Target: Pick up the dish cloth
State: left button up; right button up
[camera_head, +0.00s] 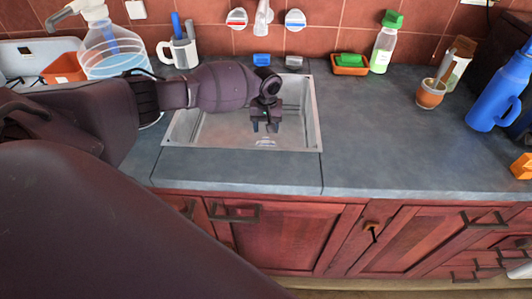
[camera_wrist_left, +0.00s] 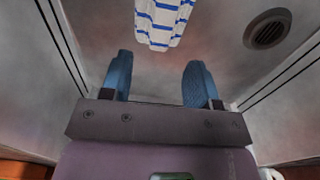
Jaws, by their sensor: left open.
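The dish cloth (camera_wrist_left: 162,20), white with blue stripes, shows at the top of the left wrist view, inside the sink. My left gripper (camera_head: 266,126) hangs over the sink basin in the head view. Its two blue fingers (camera_wrist_left: 158,76) are apart with nothing between them. The cloth lies beyond the fingertips, roughly in line with the gap. In the head view, a small pale patch with blue shows just below the gripper; it is too small to identify surely. My right gripper is not in view.
The metal sink (camera_head: 311,125) has a round drain (camera_wrist_left: 268,29) and raised walls. Behind it are a blue sponge (camera_head: 262,59) and wall taps (camera_head: 236,18). A mug (camera_head: 183,54) and large bottle (camera_head: 108,52) stand left.

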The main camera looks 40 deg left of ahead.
aim_at(266, 143)
pick_arm(q)
jog(key=f, duration=0.2)
jog(key=f+b, duration=0.1)
jog(key=f, duration=0.5)
jog(key=shift+s, duration=0.25)
jog(key=shift+r, duration=0.15)
grip_shut()
